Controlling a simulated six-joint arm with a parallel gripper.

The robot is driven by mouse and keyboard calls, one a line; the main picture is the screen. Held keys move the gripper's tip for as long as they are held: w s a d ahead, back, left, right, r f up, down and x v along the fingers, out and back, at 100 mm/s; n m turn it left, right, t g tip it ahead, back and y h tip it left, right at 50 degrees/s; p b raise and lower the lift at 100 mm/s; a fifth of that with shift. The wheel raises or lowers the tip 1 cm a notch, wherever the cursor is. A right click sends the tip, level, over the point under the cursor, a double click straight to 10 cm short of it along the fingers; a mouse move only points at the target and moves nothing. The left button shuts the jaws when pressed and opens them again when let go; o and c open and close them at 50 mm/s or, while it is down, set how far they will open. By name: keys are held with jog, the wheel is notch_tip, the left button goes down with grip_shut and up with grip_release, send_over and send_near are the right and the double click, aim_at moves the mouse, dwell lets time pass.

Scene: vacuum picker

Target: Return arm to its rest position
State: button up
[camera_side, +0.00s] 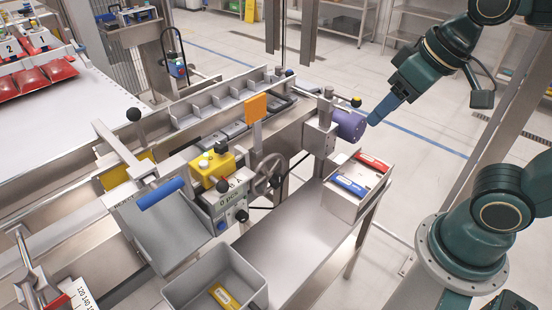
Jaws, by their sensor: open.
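My dark green arm comes in from the upper right. My gripper (374,121), with blue fingers, points down and to the left at the right of the machine. It is open, with no object seen in it. It hangs beside the purple cylinder (348,125) on the machine's post; whether they touch cannot be told from this angle. The fingers overlap in this view, so the gap between them is hidden.
A small metal box (345,205) holds a red and a blue item. A grey bin (200,275) holds a yellow item. A handwheel (268,175), an orange plate (255,107) and a yellow button box (210,168) stand on the machine.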

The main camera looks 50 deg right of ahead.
jog(key=shift+s+d, duration=0.5)
jog(key=shift+s, duration=0.4)
jog(key=shift+s+d, duration=0.45)
jog(key=shift+s, duration=0.4)
